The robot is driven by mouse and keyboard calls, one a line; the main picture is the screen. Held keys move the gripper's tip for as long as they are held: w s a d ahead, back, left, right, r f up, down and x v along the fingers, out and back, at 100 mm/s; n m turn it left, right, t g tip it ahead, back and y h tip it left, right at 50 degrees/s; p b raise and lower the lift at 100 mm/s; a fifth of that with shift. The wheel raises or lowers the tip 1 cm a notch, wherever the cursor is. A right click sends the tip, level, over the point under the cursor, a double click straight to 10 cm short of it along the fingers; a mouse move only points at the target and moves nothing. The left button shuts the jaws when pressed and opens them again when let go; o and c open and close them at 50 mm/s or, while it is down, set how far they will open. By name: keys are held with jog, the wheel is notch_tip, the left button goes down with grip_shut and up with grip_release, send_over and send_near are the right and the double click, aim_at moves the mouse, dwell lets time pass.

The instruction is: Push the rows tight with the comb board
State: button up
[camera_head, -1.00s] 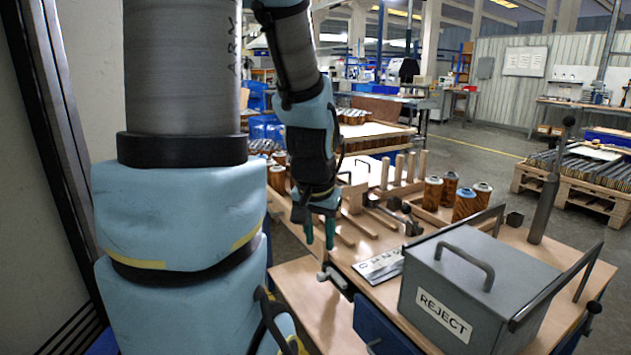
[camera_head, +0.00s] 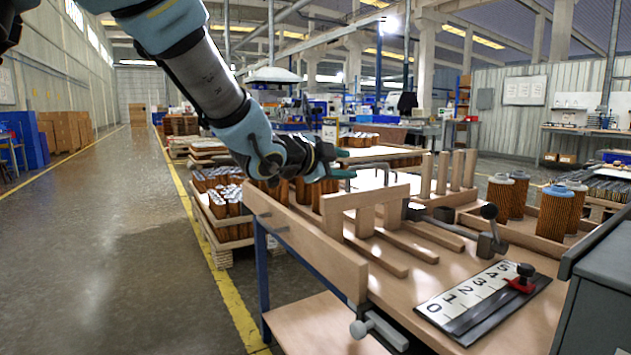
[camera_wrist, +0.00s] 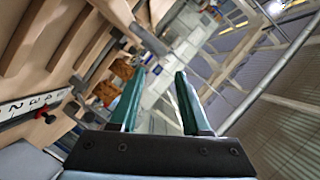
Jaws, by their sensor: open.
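The likely comb board (camera_head: 362,199) is a pale wooden board with teeth pointing down, upright over the table's wooden rails (camera_head: 405,240). Several brown pleated filter cartridges (camera_head: 330,188) stand behind it, partly hidden by it and my arm. My gripper (camera_head: 345,164) is open and empty, level, above and behind the board, apart from it. In the wrist view my two green fingers (camera_wrist: 160,74) are spread with nothing between them.
A wooden tray with several cartridges (camera_head: 555,212) stands at the right. Upright wooden posts (camera_head: 448,172) rise behind the rails. A number plate (camera_head: 470,295) and a grey box (camera_head: 605,295) are in front. A loaded pallet (camera_head: 222,215) stands left; the aisle floor is clear.

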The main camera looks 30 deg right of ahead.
aim_at(365, 167)
jog(key=x, duration=1.1)
jog(key=shift+w+r, duration=0.1)
jog(key=shift+r, duration=0.05)
jog(key=shift+c, duration=0.2)
grip_shut()
dwell(0.9)
